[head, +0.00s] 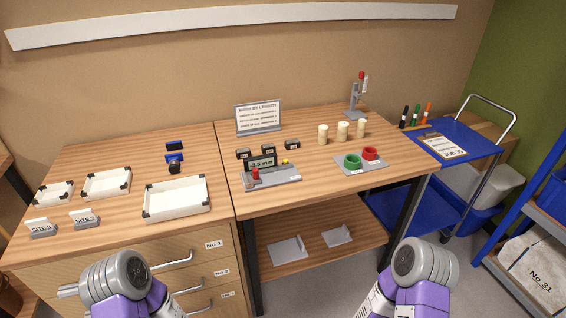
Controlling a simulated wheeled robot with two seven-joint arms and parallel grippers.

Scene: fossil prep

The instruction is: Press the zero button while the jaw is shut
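The gauge (270,178) is a grey flat device near the front left of the right-hand table. It has a dark display (261,163) that seems to read about 3.5 mm. A red-topped jaw part (256,173) stands at its front left. Whether the jaw is shut is too small to tell. A small yellow button (285,162) sits at its back right; its label cannot be read. My two arms show only as grey joints and purple links at the bottom edge. Neither gripper's fingers show, and both arms are well apart from the gauge.
Dark blocks (267,149) and a sign (259,118) stand behind the gauge. Cream cylinders (343,131) and a grey plate (375,162) with green and red rings lie right. White trays (176,198) occupy the left table. Bare wood (320,175) lies right of the gauge.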

